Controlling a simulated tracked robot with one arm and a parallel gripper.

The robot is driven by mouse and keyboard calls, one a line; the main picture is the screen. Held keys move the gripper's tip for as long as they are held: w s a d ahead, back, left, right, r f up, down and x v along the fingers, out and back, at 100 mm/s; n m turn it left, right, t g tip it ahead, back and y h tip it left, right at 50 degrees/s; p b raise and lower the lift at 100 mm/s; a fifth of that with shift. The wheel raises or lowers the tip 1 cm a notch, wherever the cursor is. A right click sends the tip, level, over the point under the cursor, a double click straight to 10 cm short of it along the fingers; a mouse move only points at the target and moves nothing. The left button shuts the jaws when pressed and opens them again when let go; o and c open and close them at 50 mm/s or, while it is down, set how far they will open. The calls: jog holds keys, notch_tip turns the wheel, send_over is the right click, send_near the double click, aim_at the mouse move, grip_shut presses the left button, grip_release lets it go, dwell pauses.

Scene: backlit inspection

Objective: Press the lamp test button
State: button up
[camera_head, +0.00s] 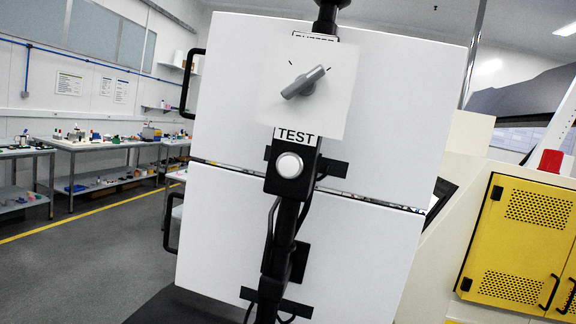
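The test button (289,165) is a round, pale button in a light ring on a black box, under a label (296,136) that reads TEST. Nothing touches or covers it. Above it, a grey rotary knob (305,82) sits on a square white plate (336,104), its pointer tilted up to the right. A label (315,37) above the plate is partly hidden and cannot be read fully. My gripper is not in view.
Large white panels (225,90) stand behind a black post (284,235) with hanging cables. Black handles (188,85) jut out at the left. A yellow cabinet (525,235) and red lamp (551,161) are at right. Workbenches (75,145) and open floor (100,245) are at left.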

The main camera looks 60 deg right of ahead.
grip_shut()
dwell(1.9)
